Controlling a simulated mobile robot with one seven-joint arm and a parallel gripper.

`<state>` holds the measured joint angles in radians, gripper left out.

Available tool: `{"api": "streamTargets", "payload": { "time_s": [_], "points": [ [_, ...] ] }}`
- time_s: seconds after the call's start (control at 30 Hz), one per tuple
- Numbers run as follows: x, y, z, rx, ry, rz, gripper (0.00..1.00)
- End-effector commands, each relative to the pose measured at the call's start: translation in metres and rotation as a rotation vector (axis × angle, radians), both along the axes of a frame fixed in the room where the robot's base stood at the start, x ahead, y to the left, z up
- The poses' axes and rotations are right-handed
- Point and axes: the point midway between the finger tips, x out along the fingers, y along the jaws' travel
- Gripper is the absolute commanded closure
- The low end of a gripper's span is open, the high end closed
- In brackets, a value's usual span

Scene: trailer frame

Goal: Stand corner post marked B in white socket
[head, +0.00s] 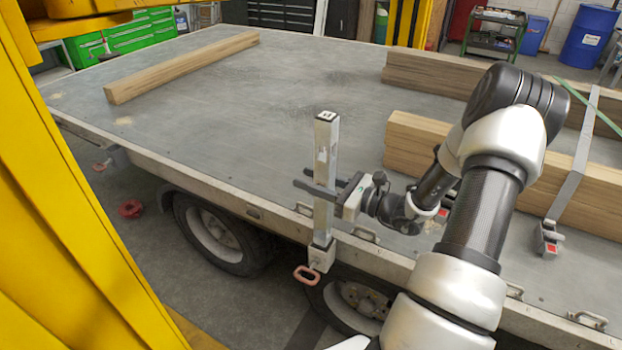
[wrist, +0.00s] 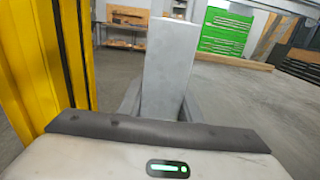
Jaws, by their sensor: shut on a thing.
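A grey square corner post (head: 325,165) stands upright at the trailer's near side edge, with a small dark mark on its top that is too small to read. My gripper (head: 302,179) is shut on the post at about mid-height, one finger on each side. The post's lower end meets a white socket (head: 321,259) on the side rail; I cannot tell how deep it sits. In the wrist view the post (wrist: 165,70) rises between the two fingers (wrist: 160,106); the socket is hidden there.
The grey trailer deck (head: 240,110) is largely clear. A long timber beam (head: 185,66) lies at the back left, and strapped timber stacks (head: 400,145) lie at the right. A red ring (head: 306,275) hangs beside the socket. A yellow frame (head: 60,190) stands at the left.

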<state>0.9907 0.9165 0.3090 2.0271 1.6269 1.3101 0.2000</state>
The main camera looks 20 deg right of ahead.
Motion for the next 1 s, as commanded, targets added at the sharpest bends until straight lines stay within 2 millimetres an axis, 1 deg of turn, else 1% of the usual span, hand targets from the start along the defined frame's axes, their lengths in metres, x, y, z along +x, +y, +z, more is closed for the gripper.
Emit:
{"api": "streamTargets", "payload": {
  "time_s": [0.03,1.0],
  "points": [
    [0.0,0.0,-0.006,0.0,-0.002,0.0,1.0],
    [0.0,0.0,-0.07,0.0,-0.002,0.001,1.0]
  ]
}}
